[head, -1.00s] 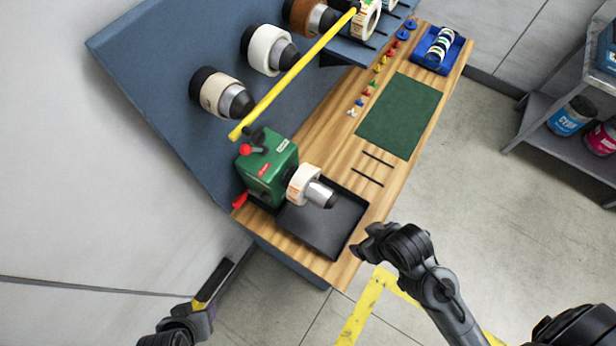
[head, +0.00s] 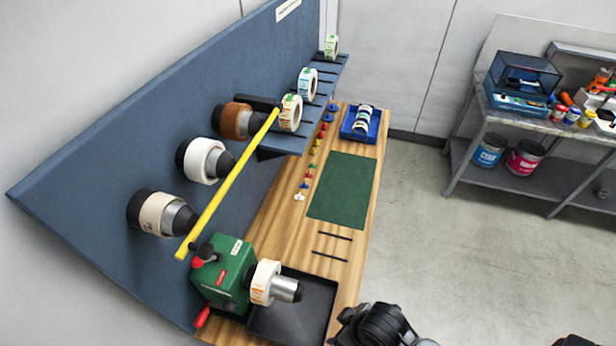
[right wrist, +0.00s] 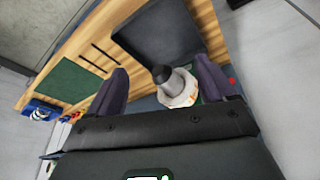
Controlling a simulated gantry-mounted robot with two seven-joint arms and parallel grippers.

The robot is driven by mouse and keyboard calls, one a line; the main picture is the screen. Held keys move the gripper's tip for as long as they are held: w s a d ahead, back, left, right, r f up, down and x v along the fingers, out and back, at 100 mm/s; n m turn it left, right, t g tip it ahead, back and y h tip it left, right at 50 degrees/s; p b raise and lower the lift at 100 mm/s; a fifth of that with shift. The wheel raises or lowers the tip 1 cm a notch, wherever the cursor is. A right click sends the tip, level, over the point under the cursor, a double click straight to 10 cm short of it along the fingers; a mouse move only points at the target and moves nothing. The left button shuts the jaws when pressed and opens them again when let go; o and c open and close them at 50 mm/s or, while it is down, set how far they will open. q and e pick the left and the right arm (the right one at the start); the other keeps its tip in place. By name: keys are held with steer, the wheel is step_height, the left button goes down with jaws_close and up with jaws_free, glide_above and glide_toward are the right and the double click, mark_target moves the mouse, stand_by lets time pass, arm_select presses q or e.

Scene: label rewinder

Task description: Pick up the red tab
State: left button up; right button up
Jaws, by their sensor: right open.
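Small coloured tabs stand in a row on the wooden bench, left of the green mat, in the head view. Red ones (head: 323,126) show near the far end of the row; they are tiny, and I cannot make out their exact shape. The row shows small at the left of the right wrist view. My right gripper (right wrist: 160,85) is open, its two dark fingers apart with nothing gripped between them. The rewinder's spindle lies beyond the fingers. In the head view my right arm is at the bottom edge, far from the tabs. My left gripper is out of view.
The green rewinder (head: 222,272) has a label roll (head: 264,283) on its spindle above a black tray (head: 318,290). A yellow bar (head: 230,182) slants above the bench. Rolls stick out from the blue panel (head: 95,185). The green mat (head: 342,190) is clear; a blue tray (head: 374,131) stands beyond.

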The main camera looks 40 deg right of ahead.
steer(key=shift+d, duration=0.15)
steer(key=c, duration=0.8)
steer(key=shift+c, duration=0.2)
